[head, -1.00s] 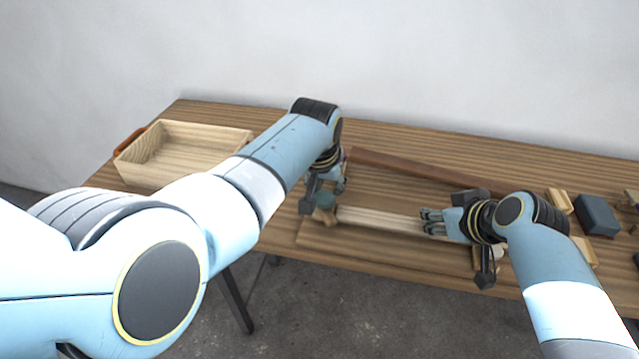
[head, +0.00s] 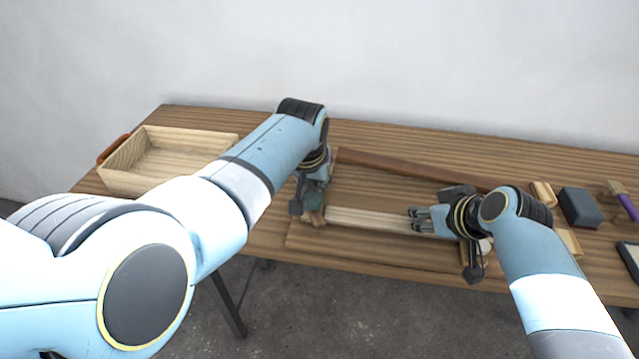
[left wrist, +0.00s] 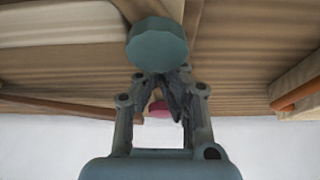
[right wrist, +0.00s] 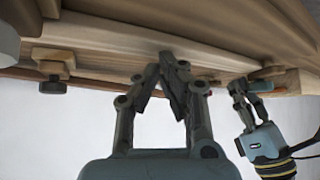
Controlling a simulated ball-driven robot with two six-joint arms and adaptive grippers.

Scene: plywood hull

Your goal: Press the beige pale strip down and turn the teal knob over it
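The beige strip (head: 370,221) lies along the board (head: 345,248), between my two grippers.
A long brown bar (head: 410,168) lies behind the strip. A wooden tray (head: 118,181) stands at the left. A dark block (head: 580,208), wooden pieces (head: 542,193) and a purple-handled tool (head: 627,207) are at the right. The table's front edge is close to the board.

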